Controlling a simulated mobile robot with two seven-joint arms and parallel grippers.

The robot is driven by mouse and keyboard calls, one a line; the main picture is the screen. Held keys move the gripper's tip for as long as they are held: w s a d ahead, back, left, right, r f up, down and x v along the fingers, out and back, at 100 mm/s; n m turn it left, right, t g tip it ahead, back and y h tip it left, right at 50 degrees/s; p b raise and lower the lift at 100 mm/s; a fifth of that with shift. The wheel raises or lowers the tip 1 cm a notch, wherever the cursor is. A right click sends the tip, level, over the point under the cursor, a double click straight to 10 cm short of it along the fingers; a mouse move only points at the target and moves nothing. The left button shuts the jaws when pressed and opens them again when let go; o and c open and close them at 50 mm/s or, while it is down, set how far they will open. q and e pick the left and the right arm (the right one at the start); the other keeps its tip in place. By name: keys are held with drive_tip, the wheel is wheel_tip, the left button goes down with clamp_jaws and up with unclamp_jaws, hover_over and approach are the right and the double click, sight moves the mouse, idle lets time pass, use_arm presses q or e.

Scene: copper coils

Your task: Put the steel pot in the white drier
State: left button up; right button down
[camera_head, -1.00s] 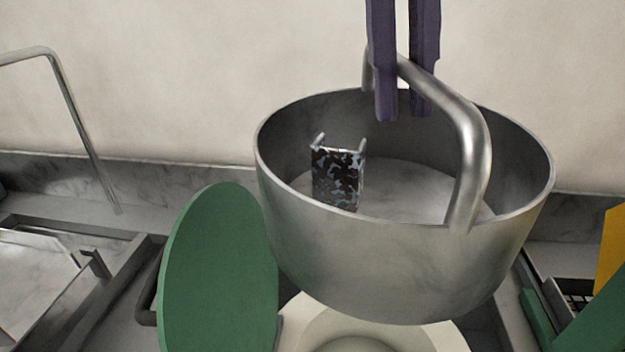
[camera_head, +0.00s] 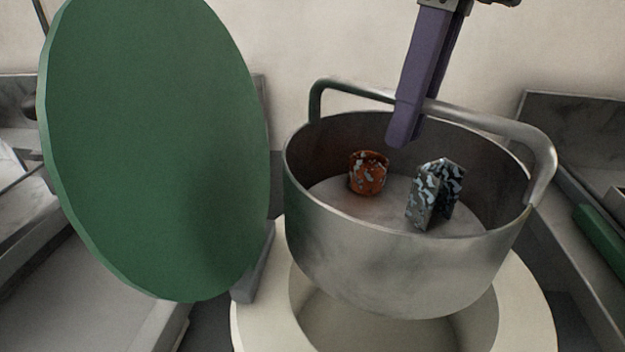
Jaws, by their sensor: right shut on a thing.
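The steel pot (camera_head: 400,265) hangs by its arched handle (camera_head: 490,117) above the white drier (camera_head: 530,310), over its round opening. My right gripper (camera_head: 405,135), with purple fingers, is shut on the handle from above. Inside the pot lie an orange-brown speckled piece (camera_head: 368,175) and a black-and-blue speckled piece (camera_head: 435,195). The pot hides part of the drier's rim and opening. Whether the pot's base touches the drier cannot be told. My left gripper is not in view.
A large round green lid (camera_head: 155,150) stands tilted up at the drier's left side, close to the pot. Grey machine frames stand at the left and right (camera_head: 575,160). A green bar (camera_head: 600,240) lies at the right. A pale wall is behind.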

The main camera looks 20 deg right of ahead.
sight(419, 166)
drive_tip(key=f+m, duration=0.1)
drive_tip(key=m, duration=0.1)
drive_tip(key=d+f+m+b, duration=0.1)
drive_tip(key=m, duration=0.2)
drive_tip(key=f+m+t+b, duration=0.1)
drive_tip(key=f+m, duration=0.1)
drive_tip(key=shift+w+d+m+h, duration=0.15)
drive_tip(key=shift+d+m+h, duration=0.1)
drive_tip(key=shift+m+h, duration=0.05)
drive_tip(key=m, duration=0.1)
drive_tip(key=d+f+m+b, duration=0.1)
drive_tip(key=m, duration=0.1)
drive_tip(key=shift+f+m+h, duration=0.1)
drive_tip(key=shift+m+h, duration=0.2)
drive_tip(key=shift+f+b, duration=0.3)
drive_tip(key=shift+f, duration=0.1)
wheel_tip(419, 166, down, 19)
drive_tip(key=b, duration=0.3)
drive_tip(key=c, duration=0.9)
unclamp_jaws()
drive_tip(key=shift+f, duration=0.1)
drive_tip(key=r, duration=0.4)
drive_tip(key=s+r+p, duration=0.1)
drive_tip(key=r, duration=0.3)
drive_tip(key=r+p, duration=0.1)
drive_tip(key=r, duration=0.3)
drive_tip(key=shift+s+d, duration=0.3)
drive_tip(key=shift+d, duration=0.05)
